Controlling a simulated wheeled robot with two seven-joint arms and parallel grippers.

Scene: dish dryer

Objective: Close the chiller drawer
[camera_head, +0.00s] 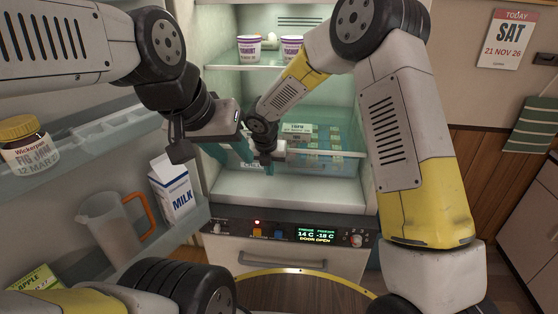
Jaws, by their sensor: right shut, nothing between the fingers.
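The chiller drawer (335,168) is a clear teal bin in the lower part of the open fridge, above a white ledge. Packets show through it, and its left part is partly hidden by my arms. I cannot tell exactly how far out it sits. My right gripper (264,163) is shut and empty, pointing down at the drawer's front left of centre; I cannot tell whether it touches. My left gripper (180,150) is at the fridge's left side, near the open door. Its fingers are seen edge-on, so its opening is unclear.
The open fridge door at left holds a jam jar (28,145), a milk carton (173,188) and a jug (112,226). Two yoghurt tubs (249,48) stand on the shelf above. The control panel (318,235) below reads "DOOR OPEN". A calendar (507,39) hangs at right.

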